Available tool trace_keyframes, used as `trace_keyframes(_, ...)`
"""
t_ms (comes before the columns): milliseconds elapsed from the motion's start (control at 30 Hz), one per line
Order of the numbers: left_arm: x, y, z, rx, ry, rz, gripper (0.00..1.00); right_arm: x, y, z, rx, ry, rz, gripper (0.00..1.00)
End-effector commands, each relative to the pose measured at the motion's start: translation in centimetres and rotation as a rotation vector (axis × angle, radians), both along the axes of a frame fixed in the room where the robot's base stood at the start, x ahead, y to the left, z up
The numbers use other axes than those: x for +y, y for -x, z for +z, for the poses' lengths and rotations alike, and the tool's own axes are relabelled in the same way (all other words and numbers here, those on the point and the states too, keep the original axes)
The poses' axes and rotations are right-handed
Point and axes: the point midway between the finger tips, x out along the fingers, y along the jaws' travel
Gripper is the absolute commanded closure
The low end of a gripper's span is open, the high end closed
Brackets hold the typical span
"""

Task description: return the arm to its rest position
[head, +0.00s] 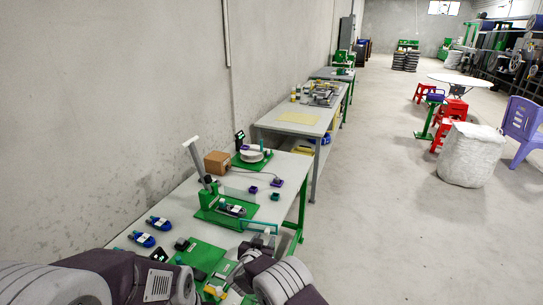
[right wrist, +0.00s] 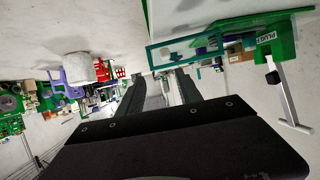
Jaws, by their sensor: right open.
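My right gripper (head: 262,242) is over the near right edge of the front table, beside the green fixture. The right wrist view shows its two fingers (right wrist: 168,88) apart, with nothing visible between them. My right arm (head: 283,280) comes in at the bottom of the head view. My left arm (head: 150,281) reaches in from the bottom left, low over the near end of the table. I cannot make out the left gripper's fingers.
The green fixture (head: 208,215) with an upright post and clear panel stands mid-table; it also shows in the right wrist view (right wrist: 275,45). A cardboard box (head: 217,162) and small purple blocks (head: 277,182) sit behind it. The floor right of the table is open.

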Motion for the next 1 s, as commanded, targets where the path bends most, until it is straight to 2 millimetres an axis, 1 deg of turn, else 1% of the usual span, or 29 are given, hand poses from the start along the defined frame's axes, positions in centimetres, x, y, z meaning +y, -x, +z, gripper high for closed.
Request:
trace_keyframes(33, 0.0, 0.0, 0.0, 0.0, 0.0, 0.0, 1.0, -1.4, -1.4, 2.4, -0.033, -0.023, -0.033, 0.58)
trace_keyframes(67, 0.0, 0.0, 0.0, 0.0, 0.0, 0.0, 1.0, -2.4, -2.3, 4.1, -0.056, -0.04, -0.055, 0.58)
trace_keyframes(100, 0.0, 0.0, 0.0, 0.0, 0.0, 0.0, 1.0, -4.3, -3.4, 6.9, -0.089, -0.062, -0.09, 0.58)
trace_keyframes(167, 0.0, 0.0, 0.0, 0.0, 0.0, 0.0, 1.0, -7.9, -4.6, 11.2, -0.134, -0.081, -0.144, 0.58)
trace_keyframes(200, 0.0, 0.0, 0.0, 0.0, 0.0, 0.0, 1.0, -10.5, -5.1, 14.2, -0.161, -0.078, -0.165, 0.58)
trace_keyframes(233, 0.0, 0.0, 0.0, 0.0, 0.0, 0.0, 1.0, -12.5, -5.2, 16.3, -0.175, -0.073, -0.172, 0.58)
trace_keyframes(267, 0.0, 0.0, 0.0, 0.0, 0.0, 0.0, 1.0, -14.5, -5.1, 18.5, -0.182, -0.068, -0.165, 0.58)
trace_keyframes(300, 0.0, 0.0, 0.0, 0.0, 0.0, 0.0, 1.0, -17.0, -4.6, 21.1, -0.181, -0.061, -0.144, 0.58)
trace_keyframes(333, 0.0, 0.0, 0.0, 0.0, 0.0, 0.0, 1.0, -18.5, -3.9, 22.5, -0.168, -0.061, -0.117, 0.58)
trace_keyframes(367, 0.0, 0.0, 0.0, 0.0, 0.0, 0.0, 1.0, -19.8, -2.8, 23.4, -0.145, -0.06, -0.085, 0.58)
trace_keyframes(400, 0.0, 0.0, 0.0, 0.0, 0.0, 0.0, 1.0, -21.1, -0.9, 24.0, -0.097, -0.061, -0.036, 0.58)
trace_keyframes(433, 0.0, 0.0, 0.0, 0.0, 0.0, 0.0, 1.0, -21.9, 0.9, 23.9, -0.047, -0.064, 0.004, 0.58)
trace_keyframes(467, 0.0, 0.0, 0.0, 0.0, 0.0, 0.0, 1.0, -22.4, 3.2, 23.2, 0.018, -0.067, 0.044, 0.58)
trace_keyframes(500, 0.0, 0.0, 0.0, 0.0, 0.0, 0.0, 1.0, -22.7, 6.8, 21.5, 0.124, -0.075, 0.098, 0.58)
trace_keyframes(567, 0.0, 0.0, 0.0, 0.0, 0.0, 0.0, 1.0, -22.6, 11.7, 18.4, 0.278, -0.085, 0.155, 0.58)
trace_keyframes(600, 0.0, 0.0, 0.0, 0.0, 0.0, 0.0, 1.0, -22.4, 14.9, 16.4, 0.379, -0.091, 0.185, 0.58)
trace_keyframes(667, 0.0, 0.0, 0.0, 0.0, 0.0, 0.0, 1.0, -22.1, 19.5, 13.5, 0.528, -0.097, 0.217, 0.58)
trace_keyframes(700, 0.0, 0.0, 0.0, 0.0, 0.0, 0.0, 1.0, -21.9, 22.4, 11.7, 0.624, -0.098, 0.236, 0.58)
trace_keyframes(800, 0.0, 0.0, 0.0, 0.0, 0.0, 0.0, 1.0, -21.8, 28.6, 8.2, 0.837, -0.1, 0.255, 0.58)
trace_keyframes(900, 0.0, 0.0, 0.0, 0.0, 0.0, 0.0, 1.0, -22.2, 32.8, 6.6, 0.987, -0.102, 0.248, 0.58)
trace_keyframes(1000, 0.0, 0.0, 0.0, 0.0, 0.0, 0.0, 1.0, -22.5, 34.9, 6.3, 1.072, -0.122, 0.213, 0.58)
